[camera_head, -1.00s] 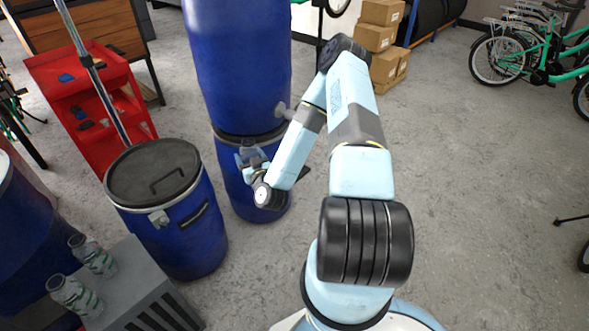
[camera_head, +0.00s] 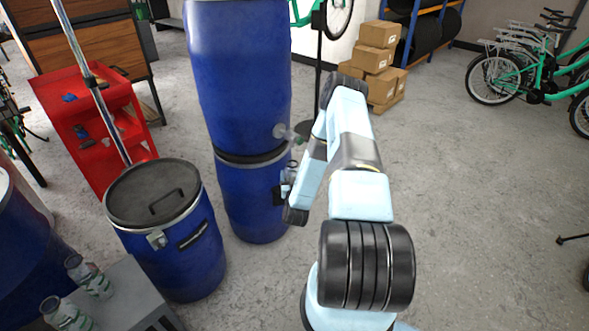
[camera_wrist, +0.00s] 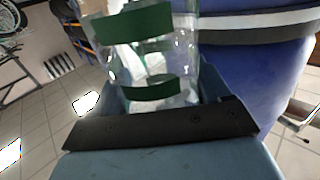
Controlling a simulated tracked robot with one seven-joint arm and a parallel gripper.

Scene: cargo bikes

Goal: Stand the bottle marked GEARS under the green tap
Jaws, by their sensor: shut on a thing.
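A clear bottle with green label bands (camera_wrist: 150,55) stands between the jaws of my gripper (camera_wrist: 165,100) in the wrist view; any wording on it is not readable. My gripper (camera_head: 287,188) is shut on it beside the stacked blue drums (camera_head: 238,75), partly hidden behind my arm in the head view. A pale tap-like fitting (camera_head: 282,131) sticks out of the upper drum near its lower edge, above my gripper; its green colour is not clear. The bottle's exact place relative to the tap is hidden.
Two similar clear bottles (camera_head: 90,279) stand on a grey crate (camera_head: 130,285) at the lower left. A lidded blue drum (camera_head: 185,255) stands between the crate and the stacked drums. A red cart (camera_head: 85,135) is behind. Open floor (camera_head: 470,180) lies to the right.

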